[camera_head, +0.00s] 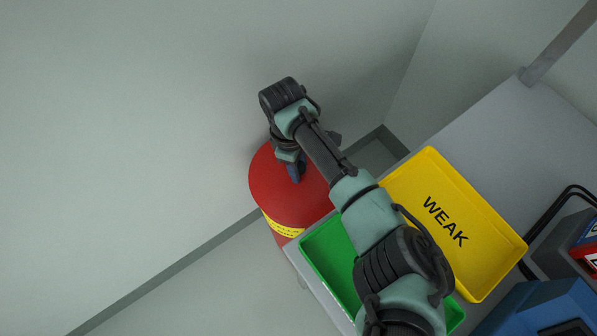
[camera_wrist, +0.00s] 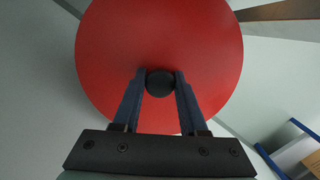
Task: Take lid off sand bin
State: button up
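The sand bin (camera_head: 284,229) is a red drum with a yellow label band, standing on the floor by the wall. Its round red lid (camera_head: 268,185) sits on top. In the wrist view the lid (camera_wrist: 115,50) nearly fills the upper middle, with a round black knob (camera_wrist: 160,83) at its centre. My gripper (camera_wrist: 160,76) has one blue finger on each side of the knob, both appearing to touch it, so it looks shut on the knob. In the head view my gripper (camera_head: 296,177) points down at the lid; the knob is hidden there.
A grey table (camera_head: 487,117) stands right of the bin, close to it. It carries a yellow tray (camera_head: 480,262) marked WEAK, a green tray (camera_head: 323,257) partly under my arm, and a blue container (camera_head: 540,305). Walls stand behind and left of the bin.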

grip_shut()
jog(key=shift+r, duration=0.15)
